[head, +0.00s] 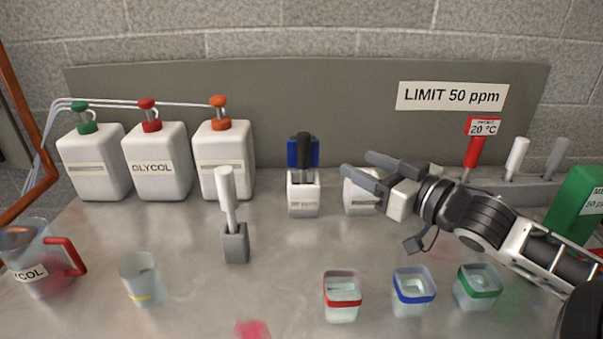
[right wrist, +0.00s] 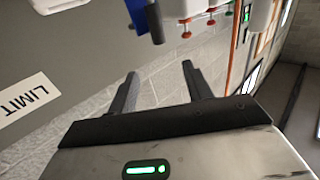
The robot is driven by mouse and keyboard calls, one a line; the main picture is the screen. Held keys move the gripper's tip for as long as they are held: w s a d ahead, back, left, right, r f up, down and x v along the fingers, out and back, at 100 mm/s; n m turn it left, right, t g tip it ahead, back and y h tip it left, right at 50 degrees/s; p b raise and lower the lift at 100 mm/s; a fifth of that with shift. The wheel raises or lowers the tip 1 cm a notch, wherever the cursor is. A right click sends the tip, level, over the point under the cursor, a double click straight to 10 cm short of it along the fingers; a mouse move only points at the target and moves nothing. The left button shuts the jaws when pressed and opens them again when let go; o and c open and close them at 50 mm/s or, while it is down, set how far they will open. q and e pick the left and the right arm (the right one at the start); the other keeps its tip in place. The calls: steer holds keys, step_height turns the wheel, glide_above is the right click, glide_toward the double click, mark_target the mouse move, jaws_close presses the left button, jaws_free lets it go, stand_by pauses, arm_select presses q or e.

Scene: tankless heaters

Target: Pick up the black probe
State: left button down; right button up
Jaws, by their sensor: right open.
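The black probe (head: 303,147) stands upright against a blue holder (head: 292,154) on top of a small white box (head: 303,197) at the middle of the bench. The probe also shows at the top of the right wrist view (right wrist: 155,22), beyond the fingertips. My right gripper (head: 357,161) is open and empty, to the right of the probe and apart from it. Its fingers point left towards the probe; they also show in the right wrist view (right wrist: 160,70). My left gripper is in neither view.
Another white box (head: 360,196) sits under my right gripper. A white-handled tool stands in a grey block (head: 235,244) at left. Red (head: 342,297), blue (head: 412,292) and green-rimmed cups (head: 478,288) stand in front. White pump bottles (head: 158,162) stand back left. A grey panel (head: 350,90) rises behind.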

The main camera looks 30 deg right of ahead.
glide_toward(309, 141)
steer(key=w, duration=0.3)
steer(key=w+a, duration=0.1)
steer(key=shift+w+r+b, duration=0.1)
steer(key=shift+w+b, duration=0.2)
steer(key=shift+w, duration=0.05)
steer(key=shift+w+a+p, duration=0.2)
steer(key=shift+w, duration=1.45)
steer(key=shift+w+a+p, duration=0.2)
steer(key=shift+w+a, duration=0.05)
steer(key=shift+w, duration=1.4)
steer(key=c, duration=1)
